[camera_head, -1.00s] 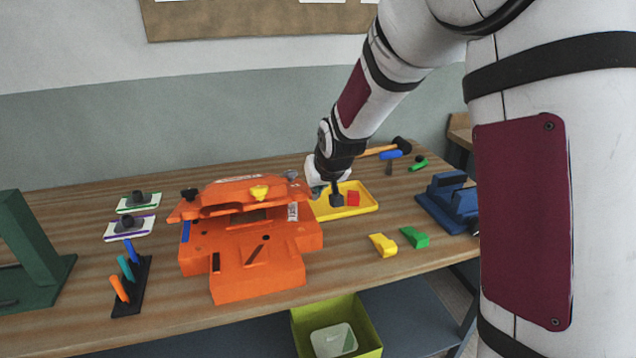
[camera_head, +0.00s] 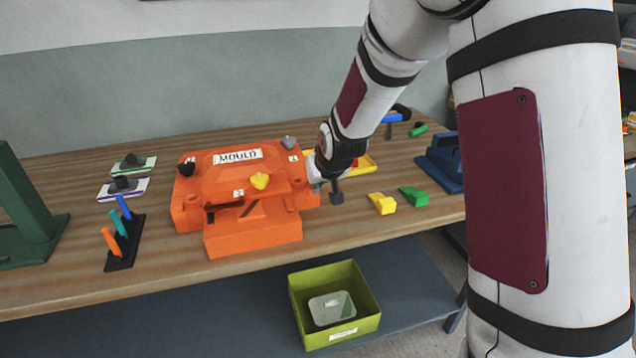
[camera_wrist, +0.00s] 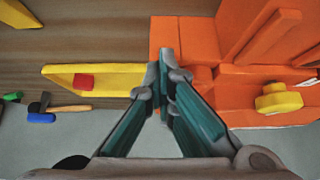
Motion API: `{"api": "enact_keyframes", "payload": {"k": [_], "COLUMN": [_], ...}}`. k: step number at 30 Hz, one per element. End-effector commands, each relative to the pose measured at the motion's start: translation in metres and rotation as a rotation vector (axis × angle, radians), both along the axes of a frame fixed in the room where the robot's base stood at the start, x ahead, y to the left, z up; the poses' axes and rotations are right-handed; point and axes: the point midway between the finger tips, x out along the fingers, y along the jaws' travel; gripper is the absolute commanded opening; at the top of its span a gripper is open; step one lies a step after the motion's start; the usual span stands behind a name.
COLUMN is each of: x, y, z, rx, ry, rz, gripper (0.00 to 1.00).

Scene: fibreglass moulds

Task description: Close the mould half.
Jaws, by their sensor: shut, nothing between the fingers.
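The orange mould sits on the bench. Its upper half (camera_head: 235,174), labelled MOULD, lies about level over the lower half (camera_head: 252,238). A dark gap shows at the front; I cannot tell if the halves touch all round. The upper half carries a yellow knob (camera_head: 259,181), a black knob (camera_head: 187,169) and a grey knob (camera_head: 289,142). My gripper (camera_head: 318,186) is at the mould's right side. In the wrist view my gripper (camera_wrist: 164,52) has its fingertips together with nothing between them, in front of orange surface. Contact cannot be told.
A yellow tray (camera_head: 370,163) with a red block (camera_wrist: 84,82) lies right of the mould, partly behind my arm. Yellow (camera_head: 382,203) and green (camera_head: 413,196) wedges lie front right. A peg rack (camera_head: 125,245) stands left. A green bin (camera_head: 367,324) is below.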

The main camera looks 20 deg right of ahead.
Motion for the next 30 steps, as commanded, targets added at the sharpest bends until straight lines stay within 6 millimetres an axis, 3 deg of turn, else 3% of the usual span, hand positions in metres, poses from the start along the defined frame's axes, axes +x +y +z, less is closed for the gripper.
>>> {"api": "enact_keyframes", "payload": {"k": [1, 11, 20, 30], "x": [-0.005, -0.006, -0.003, -0.061], "y": [0.001, 0.002, 0.002, 0.001], "z": [-0.010, -0.006, 0.044, 0.019], "rx": [0.001, 0.001, 0.000, 0.000], "ry": [0.023, 0.027, 0.004, 0.002], "rz": [0.001, 0.002, 0.001, 0.000], "gripper": [0.00, 0.00, 0.00, 0.00]}}
